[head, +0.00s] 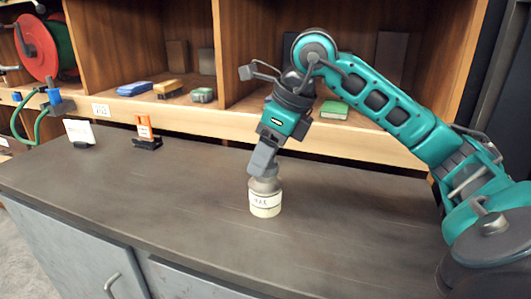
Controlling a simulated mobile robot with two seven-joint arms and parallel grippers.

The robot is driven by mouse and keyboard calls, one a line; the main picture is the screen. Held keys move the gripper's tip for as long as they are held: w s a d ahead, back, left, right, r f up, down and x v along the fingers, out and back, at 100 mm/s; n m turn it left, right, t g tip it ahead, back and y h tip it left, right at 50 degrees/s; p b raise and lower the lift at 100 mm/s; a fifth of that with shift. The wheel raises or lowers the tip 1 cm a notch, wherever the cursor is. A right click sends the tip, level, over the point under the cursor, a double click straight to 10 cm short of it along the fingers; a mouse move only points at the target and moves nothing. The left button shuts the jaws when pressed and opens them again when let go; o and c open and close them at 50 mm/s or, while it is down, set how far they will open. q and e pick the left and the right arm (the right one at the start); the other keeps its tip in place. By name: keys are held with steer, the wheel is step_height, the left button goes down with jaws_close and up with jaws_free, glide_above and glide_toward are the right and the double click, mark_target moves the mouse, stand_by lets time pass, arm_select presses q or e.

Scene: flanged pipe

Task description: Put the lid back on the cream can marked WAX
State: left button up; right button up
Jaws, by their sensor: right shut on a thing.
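The cream can (265,205) stands upright on the dark worktop, a little right of the picture's middle line, with a white label whose dark letters are small but fit WAX. My right gripper (264,168) reaches down from above, directly over the can, and is shut on the lid (266,184). The lid is grey, at the can's mouth and mostly hidden by the fingers. I cannot tell whether it is fully seated or slightly above the rim. My left gripper is not in view.
The worktop (150,205) is clear around the can. An orange-and-white item (145,127) and a white card (79,132) stand at the back left. Wooden shelves behind hold blue, yellow and green blocks (334,110). A red reel (36,48) is at far left.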

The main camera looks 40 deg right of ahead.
stand_by(0.4)
steer(key=o, duration=1.4)
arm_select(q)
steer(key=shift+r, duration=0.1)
arm_select(e)
steer(key=shift+r+p, duration=2.65)
steer(key=shift+r, duration=0.05)
steer(key=shift+r+p, duration=0.75)
steer(key=shift+r, duration=0.05)
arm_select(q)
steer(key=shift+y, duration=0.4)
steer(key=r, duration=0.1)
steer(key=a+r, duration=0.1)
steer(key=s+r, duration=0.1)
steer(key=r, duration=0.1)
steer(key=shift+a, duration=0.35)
